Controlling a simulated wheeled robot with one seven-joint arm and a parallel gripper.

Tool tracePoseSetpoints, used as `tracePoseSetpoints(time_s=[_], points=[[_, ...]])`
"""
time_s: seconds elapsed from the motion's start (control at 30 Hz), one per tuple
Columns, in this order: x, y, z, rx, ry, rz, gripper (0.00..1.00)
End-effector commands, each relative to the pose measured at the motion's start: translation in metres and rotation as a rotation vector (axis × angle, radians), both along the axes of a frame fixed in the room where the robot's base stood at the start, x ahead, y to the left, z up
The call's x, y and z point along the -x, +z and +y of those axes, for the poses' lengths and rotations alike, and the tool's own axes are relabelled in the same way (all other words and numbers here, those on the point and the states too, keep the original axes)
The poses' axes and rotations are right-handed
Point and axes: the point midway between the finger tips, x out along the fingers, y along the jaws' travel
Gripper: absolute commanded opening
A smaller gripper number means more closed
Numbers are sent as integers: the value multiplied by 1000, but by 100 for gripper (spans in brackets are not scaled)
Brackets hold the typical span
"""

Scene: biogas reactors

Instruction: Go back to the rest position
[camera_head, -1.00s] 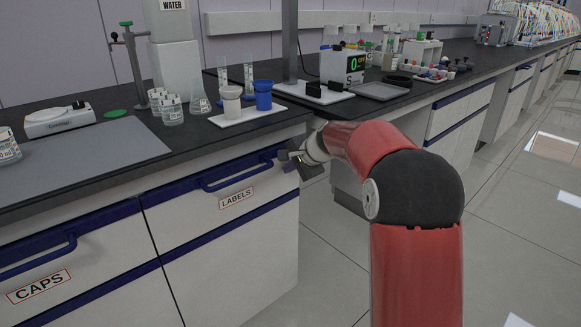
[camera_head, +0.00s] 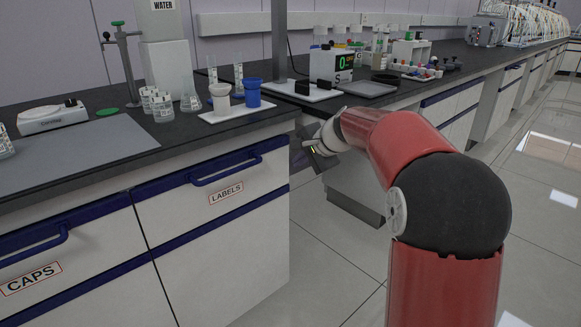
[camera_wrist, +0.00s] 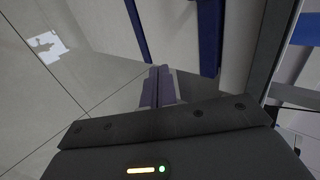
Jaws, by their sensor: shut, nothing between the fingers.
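My gripper (camera_head: 312,158) is shut and empty. In the head view it hangs at the end of my red arm, to the right of the LABELS drawer (camera_head: 205,199) and apart from the drawer's blue handle (camera_head: 225,169). In the wrist view the two fingertips (camera_wrist: 158,84) lie together over the grey tiled floor, with nothing held. The LABELS drawer and the CAPS drawer (camera_head: 85,257) both look shut. My arm hides part of the cabinets behind it.
A second bench runs to the back right. The tiled floor (camera_head: 535,230) at right is clear.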

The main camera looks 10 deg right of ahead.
Motion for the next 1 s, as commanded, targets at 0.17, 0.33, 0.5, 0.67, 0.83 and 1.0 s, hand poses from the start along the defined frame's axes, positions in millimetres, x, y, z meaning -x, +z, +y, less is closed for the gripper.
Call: tracePoseSetpoints(time_s=[0.17, 0.33, 0.5, 0.67, 0.83, 1.0], points=[[16, 17, -11, 1, -1, 0, 0], [30, 25, -13, 18, 13, 0, 0], [89, 33, -4, 162, 112, -15, 0], [181, 26, 0, 388, 271, -28, 0], [277, 1, -6, 627, 447, -38, 0], [349, -32, -18, 821, 598, -38, 0]])
